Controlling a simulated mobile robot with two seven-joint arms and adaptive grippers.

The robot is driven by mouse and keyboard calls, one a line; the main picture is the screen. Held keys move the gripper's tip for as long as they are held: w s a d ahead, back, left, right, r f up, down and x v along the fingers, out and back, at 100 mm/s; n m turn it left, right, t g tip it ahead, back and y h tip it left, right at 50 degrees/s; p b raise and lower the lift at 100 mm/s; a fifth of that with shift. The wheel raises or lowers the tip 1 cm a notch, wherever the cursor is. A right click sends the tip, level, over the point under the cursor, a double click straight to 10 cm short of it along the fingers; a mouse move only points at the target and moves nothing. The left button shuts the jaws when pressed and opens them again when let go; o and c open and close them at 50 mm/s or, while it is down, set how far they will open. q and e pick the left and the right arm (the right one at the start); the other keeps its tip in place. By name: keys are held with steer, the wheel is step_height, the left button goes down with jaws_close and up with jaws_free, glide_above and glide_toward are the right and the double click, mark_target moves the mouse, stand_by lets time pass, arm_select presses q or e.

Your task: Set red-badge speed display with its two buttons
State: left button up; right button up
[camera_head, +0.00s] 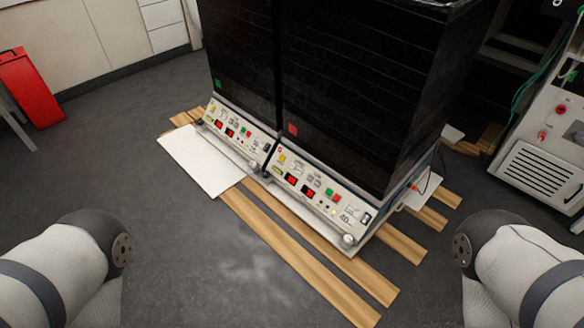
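The red badge (292,130) is a small square low on the black housing of the right-hand shaker. Below it a white control panel (319,198) slopes toward me. Two red-lit displays, one on the left (291,179) and one to its right (308,191), sit on this panel; their digits are too small to read. Small coloured buttons and markings surround them, including a green one (329,191) and a red one (336,198). I cannot tell which two belong to the speed display. Both my arms show at the lower corners, but neither gripper is in view.
A second shaker with a green badge (217,84) and a similar panel (236,132) adjoins on the left. Both stand over wooden slats (290,252). A white board (202,160) lies at front left. A white machine (543,150) is far right. Grey floor in front is clear.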

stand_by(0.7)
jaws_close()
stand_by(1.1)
